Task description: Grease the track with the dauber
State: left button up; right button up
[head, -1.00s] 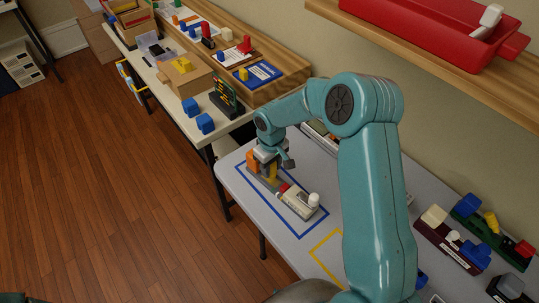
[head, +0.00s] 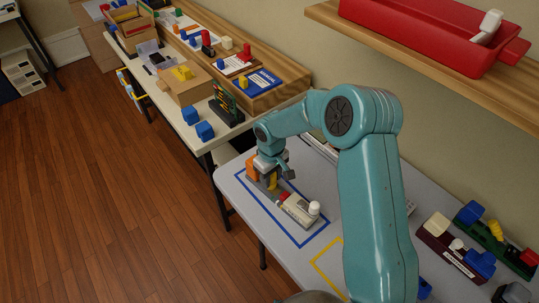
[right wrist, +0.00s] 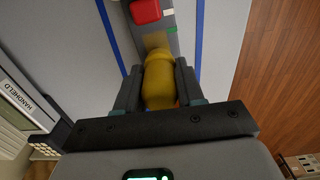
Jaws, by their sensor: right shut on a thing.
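My right gripper (head: 272,180) is shut on a yellow dauber (right wrist: 160,80), which sits between both fingers in the right wrist view. In the head view the gripper points down over a long grey track piece (head: 262,184) inside a blue taped rectangle. In the right wrist view the dauber's far end meets a brownish-yellow patch (right wrist: 155,41) on the grey strip; whether it touches is unclear. A red block (right wrist: 145,11) lies beyond it. An orange block (head: 251,168) stands at the track's far end. My left gripper is not in view.
A pale device with a white knob (head: 314,208) is at the track's near end. A yellow taped outline (head: 328,264) lies nearer on the grey table. Trays with coloured parts (head: 450,249) stand at the right. A handheld (right wrist: 22,100) lies beside the gripper. A red bin (head: 425,40) sits on the shelf above.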

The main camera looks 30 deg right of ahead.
jog(key=shift+f+b, duration=0.3)
jog(key=shift+f, duration=0.1)
jog(key=shift+s, duration=0.15)
jog(key=shift+s+d+r, duration=0.15)
jog(key=shift+s+d, duration=0.05)
jog(key=shift+s, duration=0.7)
jog(key=shift+w, duration=0.2)
jog(key=shift+w+a, duration=0.2)
jog(key=shift+w, duration=0.65)
jog(key=shift+w+b, duration=0.15)
jog(key=shift+b, duration=0.15)
jog(key=shift+w+a, duration=0.2)
jog(key=shift+w, duration=0.65)
